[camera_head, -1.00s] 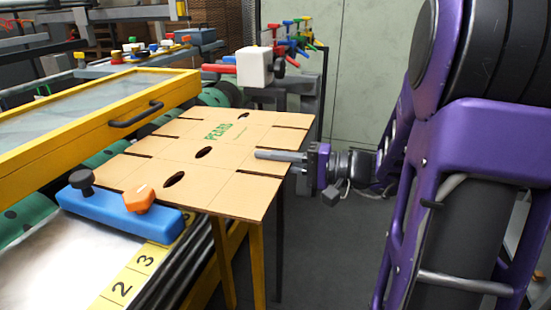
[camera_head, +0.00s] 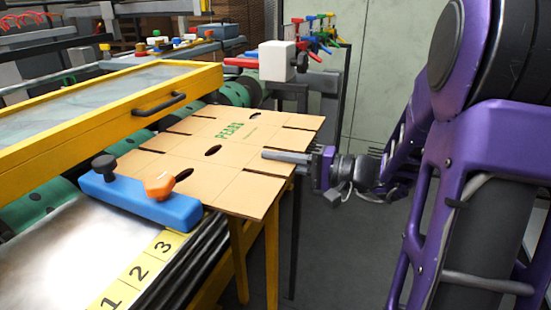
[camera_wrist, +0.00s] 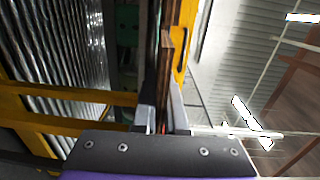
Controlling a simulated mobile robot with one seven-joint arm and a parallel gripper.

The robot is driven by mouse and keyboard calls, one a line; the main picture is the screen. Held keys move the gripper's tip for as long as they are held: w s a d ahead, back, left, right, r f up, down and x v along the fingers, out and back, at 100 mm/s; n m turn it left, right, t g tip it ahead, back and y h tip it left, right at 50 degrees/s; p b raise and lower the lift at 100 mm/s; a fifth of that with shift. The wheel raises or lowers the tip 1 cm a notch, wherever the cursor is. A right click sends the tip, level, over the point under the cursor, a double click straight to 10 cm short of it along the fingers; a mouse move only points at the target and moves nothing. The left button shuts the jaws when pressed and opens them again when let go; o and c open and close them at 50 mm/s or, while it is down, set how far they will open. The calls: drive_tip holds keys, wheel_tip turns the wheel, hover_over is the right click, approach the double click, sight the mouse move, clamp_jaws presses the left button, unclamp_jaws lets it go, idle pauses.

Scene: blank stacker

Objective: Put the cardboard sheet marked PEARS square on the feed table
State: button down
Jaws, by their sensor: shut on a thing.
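The tan cardboard sheet (camera_head: 240,155) has the green word PEARS near its far end and shows slots and oval holes. It lies roughly flat over the feed table (camera_head: 60,265), with its right part beyond the machine's side. Its left edge runs beside the yellow frame and close behind the blue bar. My gripper (camera_head: 285,157) is shut on the sheet's right edge. In the wrist view the sheet (camera_wrist: 165,75) shows edge-on between the fingers (camera_wrist: 163,120). Whether its underside rests on the table is hidden.
A blue bar (camera_head: 140,203) with a black and an orange knob stands at the sheet's near left. A yellow numbered scale (camera_head: 140,270) runs along the table edge. A yellow-framed clear guard (camera_head: 110,105) is at the left. A white block (camera_head: 278,60) stands behind the sheet.

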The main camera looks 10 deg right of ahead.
drive_tip(key=shift+f, duration=0.85)
unclamp_jaws()
idle(0.4)
drive_tip(key=v, duration=1.1)
drive_tip(key=shift+f, duration=0.2)
idle(0.7)
idle(0.4)
